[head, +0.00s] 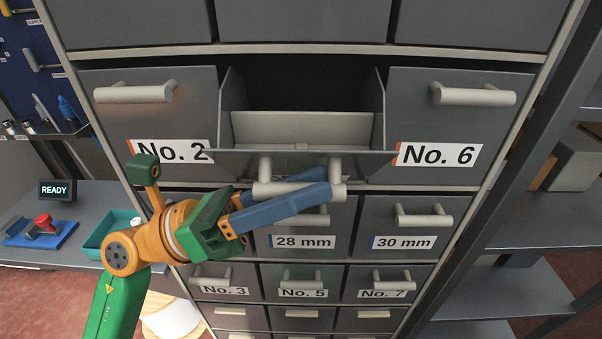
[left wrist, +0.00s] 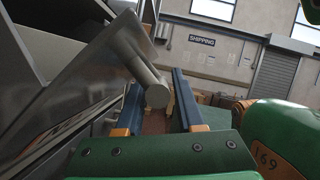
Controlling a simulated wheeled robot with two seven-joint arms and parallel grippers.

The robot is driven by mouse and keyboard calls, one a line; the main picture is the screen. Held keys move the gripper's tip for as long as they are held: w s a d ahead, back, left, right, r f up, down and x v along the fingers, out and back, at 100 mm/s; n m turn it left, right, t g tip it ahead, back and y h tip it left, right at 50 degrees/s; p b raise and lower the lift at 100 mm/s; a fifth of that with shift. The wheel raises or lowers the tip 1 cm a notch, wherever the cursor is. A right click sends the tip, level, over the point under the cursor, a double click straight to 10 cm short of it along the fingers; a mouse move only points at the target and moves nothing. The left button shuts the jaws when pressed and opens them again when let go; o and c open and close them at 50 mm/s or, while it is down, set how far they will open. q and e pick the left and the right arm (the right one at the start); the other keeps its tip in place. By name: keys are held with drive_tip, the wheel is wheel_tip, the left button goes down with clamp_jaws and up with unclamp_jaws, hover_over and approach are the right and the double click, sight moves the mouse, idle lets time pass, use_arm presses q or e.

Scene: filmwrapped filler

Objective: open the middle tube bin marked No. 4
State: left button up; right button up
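The middle bin (head: 303,130) between the bins marked No. 2 (head: 180,120) and No. 6 (head: 437,125) stands out from the cabinet, its open top showing an empty-looking inside with a light inner panel. Its front is seen steeply from above, so its label cannot be read. Its pale bar handle (head: 337,189) lies between the blue fingers of my left gripper (head: 328,184). My right gripper is in neither view.
Below are smaller drawers marked 28 mm (head: 300,241) and 30 mm (head: 403,242), then No. 3, No. 5 and No. 7. A bench with a READY display (head: 58,190) and teal tray (head: 100,232) is at left. Shelving (head: 545,235) stands at right.

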use_arm(q)
drive_tip(key=shift+a, duration=0.15)
clamp_jaws()
idle(1.2)
